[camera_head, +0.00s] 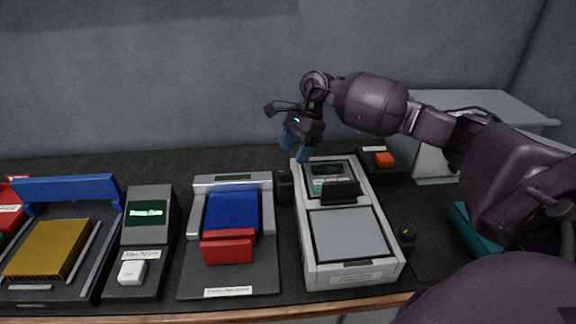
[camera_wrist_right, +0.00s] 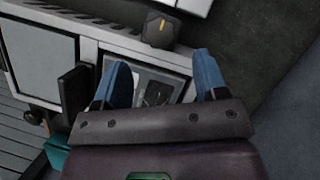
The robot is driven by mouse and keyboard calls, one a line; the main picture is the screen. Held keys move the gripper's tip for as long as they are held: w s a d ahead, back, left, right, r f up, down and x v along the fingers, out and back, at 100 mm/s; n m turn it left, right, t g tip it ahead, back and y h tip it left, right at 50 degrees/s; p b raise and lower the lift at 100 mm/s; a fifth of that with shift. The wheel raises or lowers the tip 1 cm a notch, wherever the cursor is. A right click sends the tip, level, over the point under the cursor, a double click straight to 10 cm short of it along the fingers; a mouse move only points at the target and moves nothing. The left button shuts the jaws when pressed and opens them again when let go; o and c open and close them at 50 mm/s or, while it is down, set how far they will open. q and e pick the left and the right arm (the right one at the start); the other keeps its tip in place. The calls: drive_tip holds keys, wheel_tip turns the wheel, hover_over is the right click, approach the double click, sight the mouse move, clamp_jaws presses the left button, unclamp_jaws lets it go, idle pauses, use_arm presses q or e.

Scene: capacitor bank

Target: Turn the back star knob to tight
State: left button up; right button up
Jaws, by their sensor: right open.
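The back star knob (camera_head: 285,187) is a dark knob on the left side of the grey-white case (camera_head: 352,274), near its back end. In the right wrist view the knob (camera_wrist_right: 160,30) is black with a yellow mark, beyond the fingertips. My right gripper (camera_head: 295,148) has blue fingers, is open and empty, and hangs above the back end of the case. In the right wrist view its fingers (camera_wrist_right: 160,75) are apart, with the dial panel showing between them. The gripper is apart from the knob. A second dark knob (camera_head: 405,236) is at the case's front right. My left gripper is out of view.
A black lever (camera_head: 341,191) stands up on the case. A box with a red button (camera_head: 384,159) sits behind right. A unit with blue and red blocks (camera_head: 229,250) stands close left of the knob. A teal object (camera_head: 472,230) lies right. The wall is behind.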

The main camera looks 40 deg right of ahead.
sight(287, 170)
drive_tip(key=shift+x, duration=2.6)
drive_tip(key=c, duration=0.9)
